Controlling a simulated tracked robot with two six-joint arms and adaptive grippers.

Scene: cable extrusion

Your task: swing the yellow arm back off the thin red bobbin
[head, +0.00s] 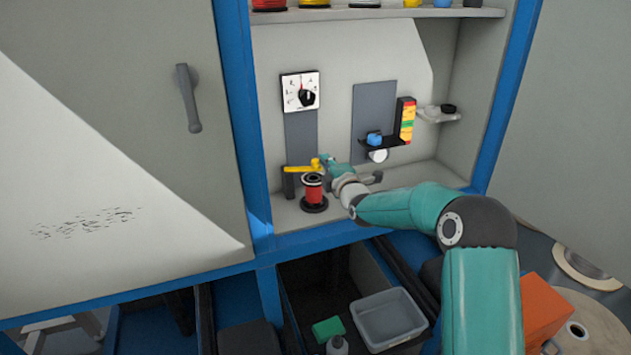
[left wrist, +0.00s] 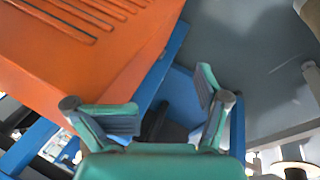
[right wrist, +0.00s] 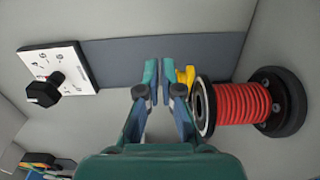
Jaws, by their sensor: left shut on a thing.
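The yellow arm (head: 301,169) reaches right from a dark post to the top of the thin red bobbin (head: 313,190). The bobbin stands on a black base on the cabinet floor. My right gripper (head: 325,160) is at the arm's knobbed end. In the right wrist view its fingers (right wrist: 159,72) are nearly together with nothing between them; the yellow arm (right wrist: 187,76) is beside one fingertip, contact unclear. The bobbin (right wrist: 243,103) lies just right of the fingers. My left gripper (left wrist: 160,108) is out of the head view; its fingers stand apart around a dark part (left wrist: 155,122).
A dial plate (head: 300,92) and a bracket with a coloured block (head: 407,120) are on the back wall. Spools line the shelf above. An orange box (left wrist: 85,50) is close to my left gripper.

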